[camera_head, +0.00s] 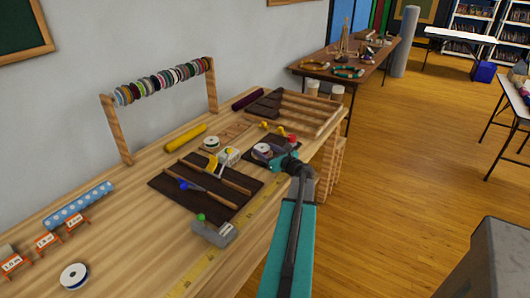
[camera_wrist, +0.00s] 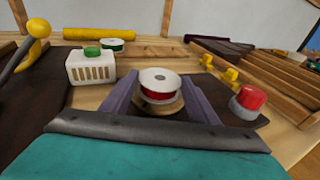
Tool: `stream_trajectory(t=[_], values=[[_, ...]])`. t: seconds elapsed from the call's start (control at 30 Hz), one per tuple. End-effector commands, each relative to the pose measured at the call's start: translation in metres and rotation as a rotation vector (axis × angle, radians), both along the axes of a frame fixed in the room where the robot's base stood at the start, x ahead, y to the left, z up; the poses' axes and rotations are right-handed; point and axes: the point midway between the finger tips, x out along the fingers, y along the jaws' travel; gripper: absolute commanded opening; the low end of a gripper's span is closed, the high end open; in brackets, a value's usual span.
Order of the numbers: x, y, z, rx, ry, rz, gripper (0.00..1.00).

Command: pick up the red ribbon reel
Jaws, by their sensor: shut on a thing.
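The red ribbon reel (camera_wrist: 158,89) has a white top flange and red ribbon wound below it. In the wrist view it sits between the two purple-grey fingers of my gripper (camera_wrist: 160,97), which are shut on it. A round wooden piece (camera_wrist: 161,107) shows directly under the reel; I cannot tell whether they touch. In the head view my gripper (camera_head: 263,151) reaches over the dark mat near the right end of the workbench, and its fingers partly hide the reel.
A red-topped grey piece (camera_wrist: 248,101) stands close to the right finger. A white block with a green top (camera_wrist: 91,66) is at left, and a green reel (camera_wrist: 115,44) is behind. A slatted wooden rack (camera_head: 311,110) lies beyond.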

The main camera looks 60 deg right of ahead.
Motion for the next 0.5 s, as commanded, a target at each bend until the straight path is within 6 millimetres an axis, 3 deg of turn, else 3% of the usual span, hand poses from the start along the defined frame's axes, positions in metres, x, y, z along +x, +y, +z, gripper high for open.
stream_trajectory(t=[0.37,0.5], values=[[-0.001,0.0,0.032,-0.002,-0.001,-0.001,0.3],[-0.029,0.004,0.032,-0.002,0.001,-0.005,0.3]])
